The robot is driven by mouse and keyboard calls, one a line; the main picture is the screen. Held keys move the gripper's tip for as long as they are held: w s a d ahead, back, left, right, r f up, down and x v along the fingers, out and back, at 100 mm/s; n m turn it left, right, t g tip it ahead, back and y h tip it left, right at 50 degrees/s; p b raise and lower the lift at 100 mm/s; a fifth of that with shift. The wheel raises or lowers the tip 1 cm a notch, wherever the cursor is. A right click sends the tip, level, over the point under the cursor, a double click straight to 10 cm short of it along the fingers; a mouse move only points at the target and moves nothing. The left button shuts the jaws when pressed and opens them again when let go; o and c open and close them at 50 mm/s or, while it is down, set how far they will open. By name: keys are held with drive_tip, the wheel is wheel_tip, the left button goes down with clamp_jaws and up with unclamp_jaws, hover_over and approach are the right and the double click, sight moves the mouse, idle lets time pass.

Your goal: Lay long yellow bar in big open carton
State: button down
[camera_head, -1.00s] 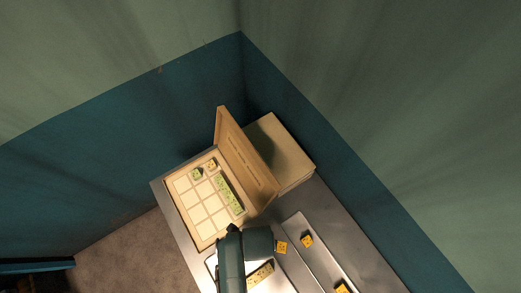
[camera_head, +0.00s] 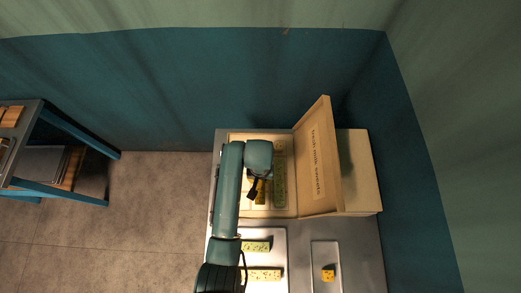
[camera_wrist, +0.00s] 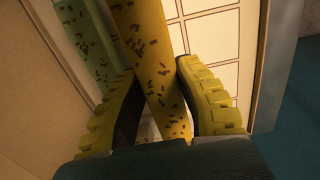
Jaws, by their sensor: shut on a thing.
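The long yellow bar (camera_wrist: 155,60), speckled brown, is held between the two ridged fingers of my gripper (camera_wrist: 158,78) in the wrist view. In the head view my gripper (camera_head: 258,188) is over the big open carton (camera_head: 286,212), and part of the yellow bar (camera_head: 261,197) shows below it. The carton has a white gridded inside (camera_wrist: 215,40). A long speckled green bar (camera_head: 280,180) lies along its right side, and also shows left of the yellow bar in the wrist view (camera_wrist: 88,40). Whether the yellow bar touches the carton floor I cannot tell. My arm hides the carton's upper left part.
The carton's raised lid (camera_head: 318,160) stands on its right, with a closed box (camera_head: 360,175) beyond. In front, a tray holds a pale green bar (camera_head: 256,246) and a yellow bar (camera_head: 264,274). Shelving stands far left.

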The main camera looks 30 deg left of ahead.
sight(260, 181)
drive_tip(key=shift+w+f+b, duration=0.1)
drive_tip(key=shift+f+b, duration=0.2)
drive_tip(key=shift+f, duration=2.05)
drive_tip(key=shift+f, duration=0.2)
drive_tip(key=c, duration=0.8)
unclamp_jaws()
wheel_tip(260, 181, up, 12)
drive_tip(key=shift+r+p, duration=0.2)
drive_tip(key=shift+p, duration=0.6)
